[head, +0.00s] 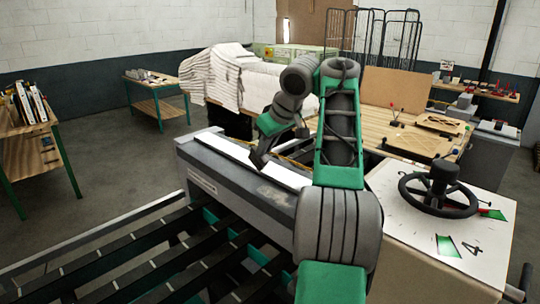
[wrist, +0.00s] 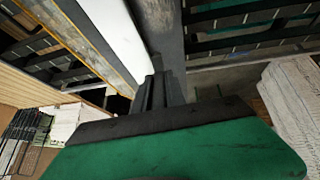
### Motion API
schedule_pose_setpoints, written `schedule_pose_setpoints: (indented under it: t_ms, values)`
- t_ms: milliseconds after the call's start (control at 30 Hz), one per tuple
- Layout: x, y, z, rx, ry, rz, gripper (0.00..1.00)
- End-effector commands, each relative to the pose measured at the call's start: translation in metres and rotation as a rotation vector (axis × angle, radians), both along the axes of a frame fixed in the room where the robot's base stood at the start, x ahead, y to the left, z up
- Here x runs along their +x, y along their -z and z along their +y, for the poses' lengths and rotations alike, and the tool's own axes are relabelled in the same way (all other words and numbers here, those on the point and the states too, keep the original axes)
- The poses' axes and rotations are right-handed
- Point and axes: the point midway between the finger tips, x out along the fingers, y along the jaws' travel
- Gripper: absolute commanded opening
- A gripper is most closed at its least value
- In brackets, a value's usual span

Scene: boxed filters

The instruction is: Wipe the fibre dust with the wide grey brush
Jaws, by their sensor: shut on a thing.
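My gripper (head: 262,152) is low over the long grey machine housing, near the white strip (head: 250,160) along its top. In the wrist view my gripper's dark fingers (wrist: 155,92) are close together beside the white strip (wrist: 115,35). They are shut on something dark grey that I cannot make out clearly. I cannot tell whether it is the wide grey brush, and I see no other clear brush. I cannot make out fibre dust. The housing's front face (head: 240,195) shows a pale scuffed patch.
Dark slatted bars (head: 120,265) lie in front of the housing. A black handwheel (head: 443,190) stands on the white-topped box at right. A wooden bench (head: 385,135) and a stack of striped white cloth (head: 215,75) are behind. Open floor lies at left.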

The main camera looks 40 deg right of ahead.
Motion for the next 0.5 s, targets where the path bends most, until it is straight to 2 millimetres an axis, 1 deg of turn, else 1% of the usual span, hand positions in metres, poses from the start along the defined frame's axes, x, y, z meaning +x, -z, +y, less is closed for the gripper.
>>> schedule_pose_setpoints:
  t_ms: [233,300,500]
  values:
    - [0.002,-0.005,0.005,-0.041,0.018,0.009,0.00]
    - [0.005,-0.014,0.016,-0.106,0.049,0.026,0.00]
    - [0.003,-0.030,0.025,-0.179,0.107,0.060,0.00]
